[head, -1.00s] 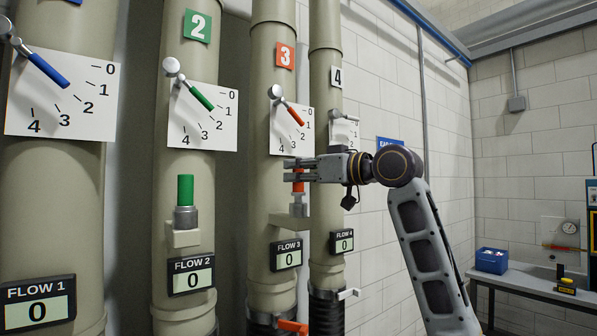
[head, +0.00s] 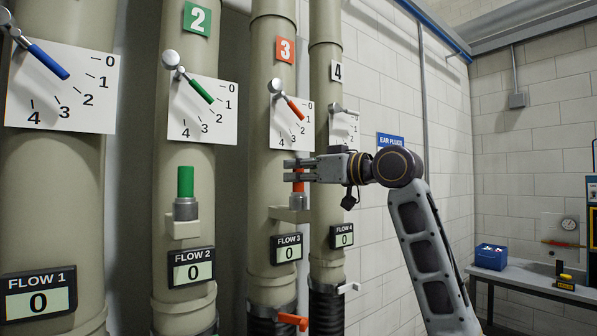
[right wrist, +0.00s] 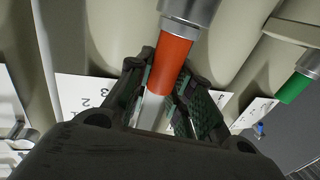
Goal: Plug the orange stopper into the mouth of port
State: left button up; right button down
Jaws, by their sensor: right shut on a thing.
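My right gripper (head: 288,170) is shut on the orange stopper (head: 298,183) in front of the third pipe. The stopper stands upright, and its lower part shows below the fingers. It meets the grey metal port (head: 298,202) on a small bracket at that pipe. In the right wrist view, the orange stopper (right wrist: 172,60) lies between the dark fingers (right wrist: 165,95). Its end meets the metal collar of the port (right wrist: 190,12), with no visible gap; how deep it sits is hidden. My left gripper is not in view.
A green stopper (head: 185,182) stands in the port of the second pipe. The FLOW 3 display (head: 286,248) is below the port, and a dial plate (head: 291,124) with a red lever is above it. The fourth pipe (head: 326,80) stands close behind my gripper.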

jog(key=c, duration=1.2)
grip_release()
jog(key=shift+s+d, duration=0.1)
jog(key=v, duration=1.1)
jog(key=shift+s+d, duration=0.25)
jog(key=shift+d, duration=0.05)
jog(key=shift+f, duration=0.1)
